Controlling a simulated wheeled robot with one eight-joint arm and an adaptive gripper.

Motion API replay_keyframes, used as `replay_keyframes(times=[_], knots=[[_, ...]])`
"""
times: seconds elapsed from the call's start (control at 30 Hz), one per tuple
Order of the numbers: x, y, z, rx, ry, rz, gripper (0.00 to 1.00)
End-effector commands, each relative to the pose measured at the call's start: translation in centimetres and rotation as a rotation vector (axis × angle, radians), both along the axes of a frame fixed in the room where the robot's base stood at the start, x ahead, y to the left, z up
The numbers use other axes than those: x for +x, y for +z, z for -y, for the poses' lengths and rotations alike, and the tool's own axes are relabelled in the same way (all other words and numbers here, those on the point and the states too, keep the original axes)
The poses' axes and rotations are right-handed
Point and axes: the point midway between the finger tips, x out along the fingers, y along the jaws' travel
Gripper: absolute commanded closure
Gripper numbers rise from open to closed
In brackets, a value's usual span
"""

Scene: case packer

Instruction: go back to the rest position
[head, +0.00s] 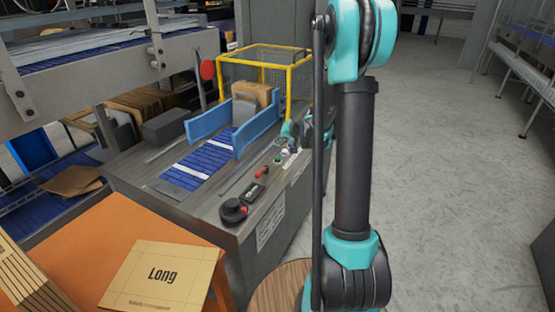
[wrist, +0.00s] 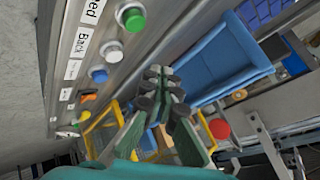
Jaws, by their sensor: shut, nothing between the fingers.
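My gripper (head: 288,130) is by the control edge of the case packer (head: 262,215), partly hidden by my own arm in the head view. In the wrist view my gripper (wrist: 165,82) has its fingertips together with nothing between them. A row of buttons lies beside it on the panel: a green button (wrist: 134,19), a blue button (wrist: 99,75) and an orange button (wrist: 88,97). The fingers appear apart from these buttons.
Blue guide walls (head: 208,120) and a yellow cage (head: 264,48) stand on the machine. A red disc (head: 207,70) stands behind. A flat carton marked Long (head: 160,278) lies on an orange surface (head: 95,232). Open floor (head: 440,170) lies to the right.

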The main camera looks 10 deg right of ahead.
Motion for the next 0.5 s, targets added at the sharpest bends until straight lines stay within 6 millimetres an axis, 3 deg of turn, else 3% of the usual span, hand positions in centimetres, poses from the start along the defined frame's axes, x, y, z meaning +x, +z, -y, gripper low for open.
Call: replay_keyframes(times=[0.13, 0.23, 0.5], knots=[[-0.6, 0.2, -0.1, -0.007, 0.004, -0.004, 1.0], [-2.3, 0.6, -0.2, -0.031, 0.014, -0.017, 1.0], [-10.9, 1.8, -0.3, -0.143, 0.06, -0.079, 1.0]])
